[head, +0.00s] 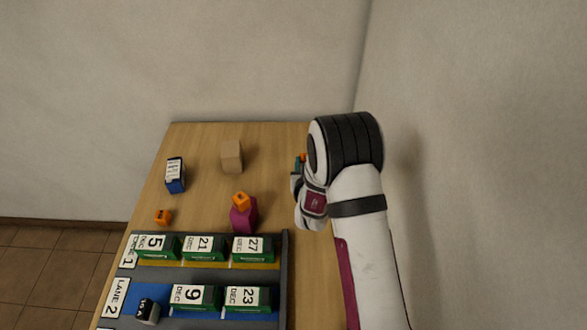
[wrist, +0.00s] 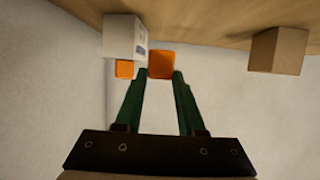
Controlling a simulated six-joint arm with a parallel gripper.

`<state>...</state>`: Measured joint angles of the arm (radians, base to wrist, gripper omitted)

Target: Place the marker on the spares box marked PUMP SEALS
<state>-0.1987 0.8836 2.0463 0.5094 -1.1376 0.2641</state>
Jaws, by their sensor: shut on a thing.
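My gripper (head: 298,164) is over the far right part of the table, partly behind my arm. In the wrist view its green fingers (wrist: 160,76) are shut on an orange cube marker (wrist: 161,64). A white box (wrist: 124,36) with a printed label is close by in the wrist view, its print unreadable. A second orange cube (wrist: 124,69) appears on top of it. My arm hides this box in the head view. A blue box with a white label (head: 175,175) stands at the left, and a magenta box (head: 243,219) bears an orange cube (head: 241,200). No PUMP SEALS lettering is readable.
A plain cardboard-coloured box (head: 232,156) stands at the back, also in the wrist view (wrist: 278,50). Another orange cube (head: 162,217) lies at the left. A lane tray (head: 205,274) with several dated green blocks fills the front. Walls stand behind and right.

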